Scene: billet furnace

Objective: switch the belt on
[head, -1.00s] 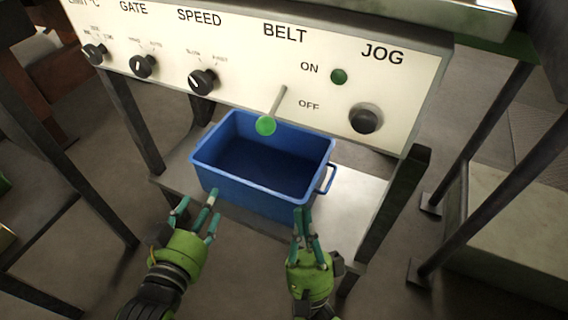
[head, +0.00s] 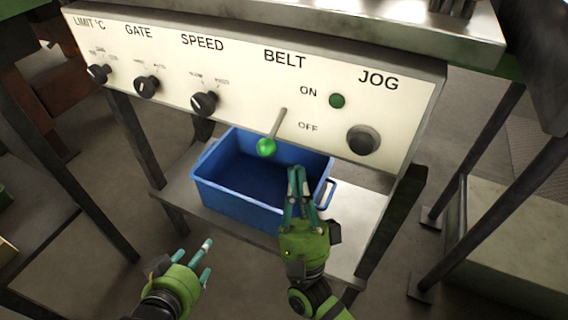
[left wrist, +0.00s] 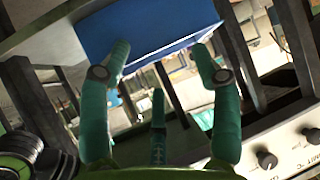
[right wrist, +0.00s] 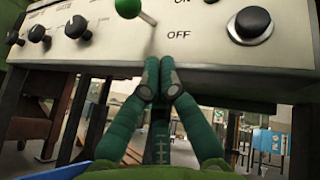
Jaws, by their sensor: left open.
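The belt switch is a lever with a green ball end (head: 266,147) on the cream control panel (head: 232,68). The lever points down, toward the OFF side. Its ball also shows at the top of the right wrist view (right wrist: 128,8). The green lamp (head: 337,101) sits beside ON. My right gripper (head: 297,170) is shut and empty, in front of and below the panel, a little right of the ball and apart from it. In the right wrist view its fingertips (right wrist: 160,75) meet below OFF. My left gripper (head: 203,257) is open and empty, low at the left.
The black JOG button (head: 363,140) is right of the lever. The SPEED knob (head: 204,103), GATE knob (head: 147,85) and LIMIT knob (head: 99,73) are to the left. A blue bin (head: 240,208) stands on the shelf (head: 178,193) below the panel.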

